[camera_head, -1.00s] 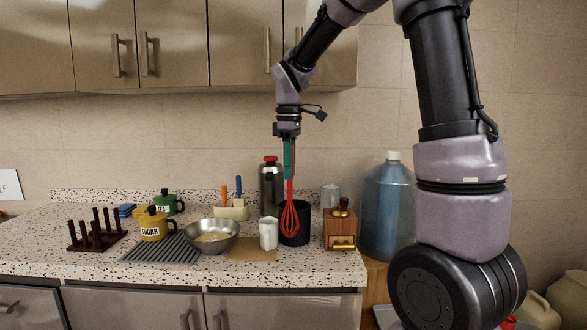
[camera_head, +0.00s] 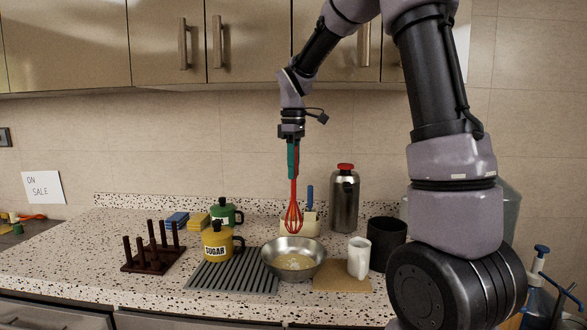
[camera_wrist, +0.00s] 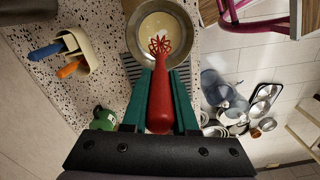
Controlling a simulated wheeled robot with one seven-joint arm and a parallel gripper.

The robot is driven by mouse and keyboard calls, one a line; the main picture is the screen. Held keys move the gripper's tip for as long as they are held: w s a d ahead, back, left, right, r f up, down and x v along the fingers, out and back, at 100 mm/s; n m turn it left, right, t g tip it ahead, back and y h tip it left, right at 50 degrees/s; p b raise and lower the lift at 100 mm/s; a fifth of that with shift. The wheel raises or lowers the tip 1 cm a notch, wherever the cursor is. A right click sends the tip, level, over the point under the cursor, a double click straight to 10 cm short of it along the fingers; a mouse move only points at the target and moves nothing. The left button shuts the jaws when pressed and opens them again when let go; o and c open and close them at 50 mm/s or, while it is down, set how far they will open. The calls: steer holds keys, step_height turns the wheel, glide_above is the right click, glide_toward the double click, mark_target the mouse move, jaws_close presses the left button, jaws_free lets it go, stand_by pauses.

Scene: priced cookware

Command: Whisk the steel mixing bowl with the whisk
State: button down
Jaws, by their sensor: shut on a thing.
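The steel mixing bowl (camera_head: 294,266) stands on the counter, partly on the right end of a grey ribbed mat, with pale yellowish contents inside. It also shows at the top of the wrist view (camera_wrist: 184,20). The red whisk (camera_head: 294,212) hangs upright, wires down, from my gripper (camera_head: 293,160). In the head view its wires end near the bowl's back rim; I cannot tell the exact gap. My gripper's green fingers are shut on the handle, as the wrist view of the whisk (camera_wrist: 161,95) shows. There its wires overlap the bowl's near edge.
A white cup (camera_head: 359,258) stands on a brown board (camera_head: 342,284) right of the bowl. A black pot (camera_head: 387,244) and a steel flask (camera_head: 344,203) stand behind. The yellow sugar pot (camera_head: 217,240) and a dark peg rack (camera_head: 153,257) are at left.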

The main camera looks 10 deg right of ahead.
mark_target(293, 200)
steer(key=shift+f, duration=6.05)
